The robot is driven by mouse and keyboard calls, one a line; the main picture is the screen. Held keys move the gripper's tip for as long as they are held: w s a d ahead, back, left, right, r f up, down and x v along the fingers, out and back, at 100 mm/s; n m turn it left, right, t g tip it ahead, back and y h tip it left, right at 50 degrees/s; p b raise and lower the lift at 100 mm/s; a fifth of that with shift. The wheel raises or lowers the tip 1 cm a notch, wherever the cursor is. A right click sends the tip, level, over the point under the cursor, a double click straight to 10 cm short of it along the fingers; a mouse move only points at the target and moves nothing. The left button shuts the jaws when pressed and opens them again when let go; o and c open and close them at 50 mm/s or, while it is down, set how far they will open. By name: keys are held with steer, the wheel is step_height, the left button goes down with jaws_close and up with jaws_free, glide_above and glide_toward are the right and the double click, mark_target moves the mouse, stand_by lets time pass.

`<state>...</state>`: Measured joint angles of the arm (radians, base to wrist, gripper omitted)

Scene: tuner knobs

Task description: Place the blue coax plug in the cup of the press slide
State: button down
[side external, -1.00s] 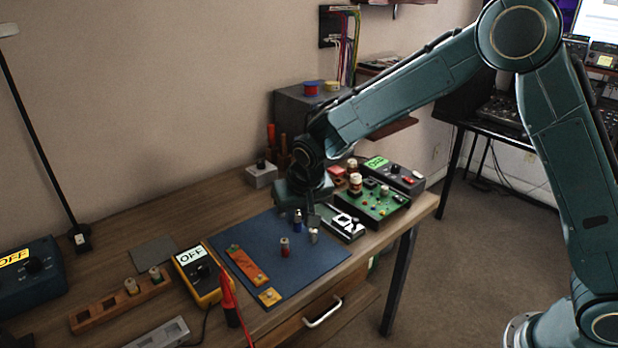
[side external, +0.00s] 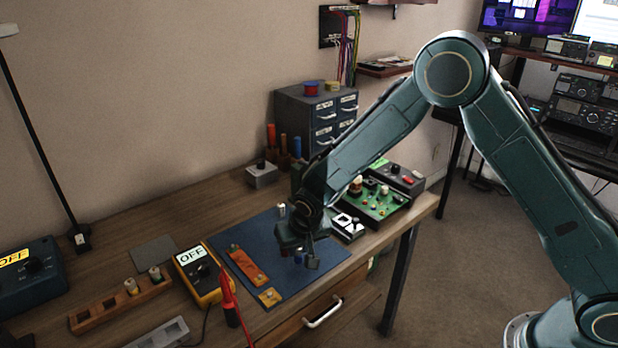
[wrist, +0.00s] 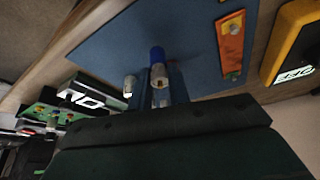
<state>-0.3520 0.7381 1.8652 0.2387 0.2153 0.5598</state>
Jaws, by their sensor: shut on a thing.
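The blue coax plug is in my gripper, low over the blue mat (side external: 262,225). In the wrist view the plug (wrist: 157,56) shows its blue end pointing away and a pale metal end nearer the camera, between the fingers (wrist: 160,92). In the side view only a bit of blue (side external: 298,260) shows by my gripper (side external: 306,256); I cannot tell whether it touches the mat. A pale plug (wrist: 130,86) stands left of the fingers in the wrist view. I cannot pick out the press slide's cup for certain.
An orange strip (side external: 248,266) lies on the mat's left part, with a yellow meter (side external: 202,280) beside it. A small black-and-white device (side external: 347,226) and a green board (side external: 378,204) stand to the right. A pale upright piece (side external: 281,210) is at the mat's back.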

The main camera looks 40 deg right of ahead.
steer(key=shift+f, duration=0.85)
steer(key=shift+f, duration=0.15)
steer(key=c, duration=1.3)
jaws_free()
steer(key=v, duration=1.2)
steer(key=shift+a, duration=0.1)
steer(key=shift+r, duration=0.25)
